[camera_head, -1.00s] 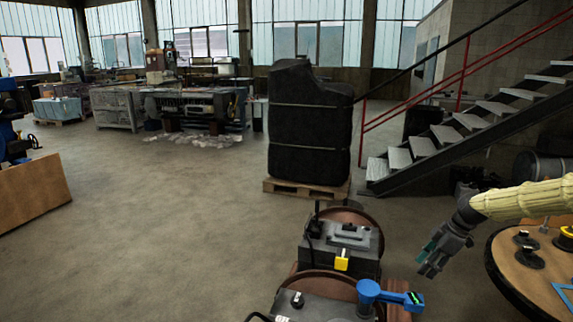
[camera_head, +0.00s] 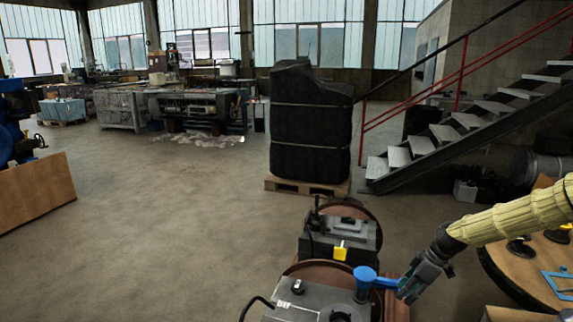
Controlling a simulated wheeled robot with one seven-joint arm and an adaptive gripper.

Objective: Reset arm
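My gripper (camera_head: 411,287) is at the lower right, on the end of my yellow-sleeved arm, pointing down and left. Its fingers overlap the right end of a blue tool (camera_head: 366,282), and that end is hidden. The blue tool has a round upright body and a short arm reaching right. It stands at the dark machine box in front. I cannot tell whether the fingers are closed on it or only in front of it.
A round wooden table (camera_head: 515,262) with black parts and a blue frame (camera_head: 560,284) is at right. A wrapped black load (camera_head: 311,125) stands on a pallet. The floor at left is clear.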

